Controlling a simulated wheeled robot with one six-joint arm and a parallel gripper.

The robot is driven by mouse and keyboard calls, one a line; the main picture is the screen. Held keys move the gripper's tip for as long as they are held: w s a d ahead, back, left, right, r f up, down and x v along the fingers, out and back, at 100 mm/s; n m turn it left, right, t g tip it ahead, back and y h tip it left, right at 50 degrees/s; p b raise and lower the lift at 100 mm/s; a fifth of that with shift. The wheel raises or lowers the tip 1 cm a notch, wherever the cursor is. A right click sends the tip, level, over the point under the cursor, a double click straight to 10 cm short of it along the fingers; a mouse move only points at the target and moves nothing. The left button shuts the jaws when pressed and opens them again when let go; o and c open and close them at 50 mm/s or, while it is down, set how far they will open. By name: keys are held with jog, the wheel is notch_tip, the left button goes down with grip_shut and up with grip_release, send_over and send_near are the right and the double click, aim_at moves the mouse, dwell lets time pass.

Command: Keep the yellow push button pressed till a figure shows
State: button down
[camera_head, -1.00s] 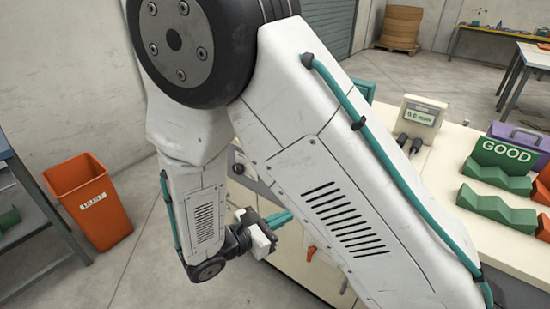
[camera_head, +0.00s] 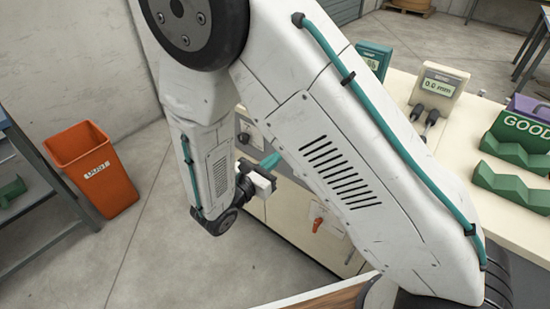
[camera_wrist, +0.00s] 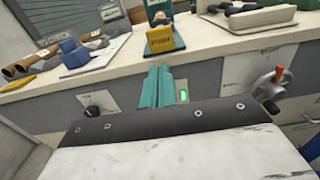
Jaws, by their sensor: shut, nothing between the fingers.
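My gripper (camera_head: 271,161) has teal fingers and is shut and empty, in front of the pale bench front. In the wrist view its fingers (camera_wrist: 157,88) point at that front, and a small green lit patch (camera_wrist: 183,95) shows just right of them. I cannot make out the yellow push button; the fingers or my arm may hide it. A grey display box (camera_head: 437,85) on the bench top seems to read 0.0 mm. A green display box (camera_head: 374,60) stands left of it, partly behind my arm.
A black knob (camera_wrist: 92,110) and an orange-red handle (camera_wrist: 275,80) stick out of the bench front either side of my gripper. Green notched blocks (camera_head: 515,185) lie on the bench top. An orange bin (camera_head: 92,168) stands on the floor at left, with clear floor beside it.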

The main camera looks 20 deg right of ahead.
jog(key=x, duration=1)
jog(key=shift+w+d, duration=0.2)
jog(key=shift+d, duration=0.15)
